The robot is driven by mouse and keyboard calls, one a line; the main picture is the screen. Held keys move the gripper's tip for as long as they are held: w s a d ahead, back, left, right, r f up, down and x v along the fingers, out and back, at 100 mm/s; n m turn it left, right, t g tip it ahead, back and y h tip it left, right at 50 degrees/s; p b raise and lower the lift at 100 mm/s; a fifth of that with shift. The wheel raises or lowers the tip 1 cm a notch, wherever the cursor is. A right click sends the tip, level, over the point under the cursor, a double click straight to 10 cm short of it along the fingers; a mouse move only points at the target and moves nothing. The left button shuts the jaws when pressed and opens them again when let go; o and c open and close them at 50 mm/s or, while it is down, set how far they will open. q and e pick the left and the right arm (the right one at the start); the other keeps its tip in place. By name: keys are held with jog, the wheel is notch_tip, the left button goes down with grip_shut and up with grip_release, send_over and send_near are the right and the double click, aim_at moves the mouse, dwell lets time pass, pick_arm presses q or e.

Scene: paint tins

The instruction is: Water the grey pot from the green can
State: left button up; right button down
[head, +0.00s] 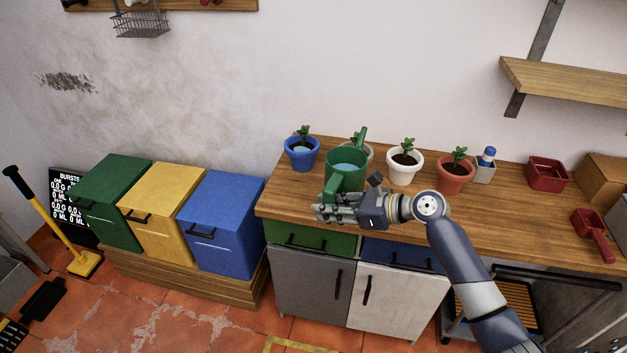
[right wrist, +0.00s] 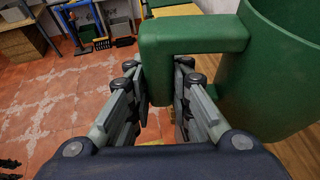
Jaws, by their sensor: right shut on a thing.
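The green can (head: 345,176) is at the left part of the wooden counter, its spout up towards the wall and pale blue water showing in its open top. My right gripper (head: 328,208) is shut on the can's handle; in the right wrist view the handle (right wrist: 190,36) lies between the fingers (right wrist: 157,70). The can looks upright; I cannot tell whether its base touches the counter. The grey pot (head: 369,151) with a small plant stands right behind the can, mostly hidden by it. My left gripper is not in view.
A blue pot (head: 301,157) stands left of the can; a white pot (head: 404,170) and a terracotta pot (head: 455,178) stand to the right. Further right are a blue-capped bottle (head: 487,160), a red bin (head: 547,174) and a red scoop (head: 592,232). The counter's front right is mostly clear.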

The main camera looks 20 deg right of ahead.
aim_at(332, 176)
jog(key=shift+w+f+m, duration=0.6)
jog(key=shift+w+f, duration=0.65)
jog(key=shift+w, duration=1.85)
jog(key=r, duration=0.2)
jog(key=r+m+y, duration=0.1)
jog(key=r, duration=0.2)
jog(key=s+r+m+g+p, duration=0.1)
jog(key=r, duration=0.1)
jog(key=shift+r+y, duration=0.3)
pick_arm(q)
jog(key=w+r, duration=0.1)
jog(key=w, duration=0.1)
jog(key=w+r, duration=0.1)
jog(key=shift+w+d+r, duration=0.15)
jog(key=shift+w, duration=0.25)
pick_arm(e)
jog(key=shift+w+r, duration=0.1)
jog(key=shift+r, duration=0.05)
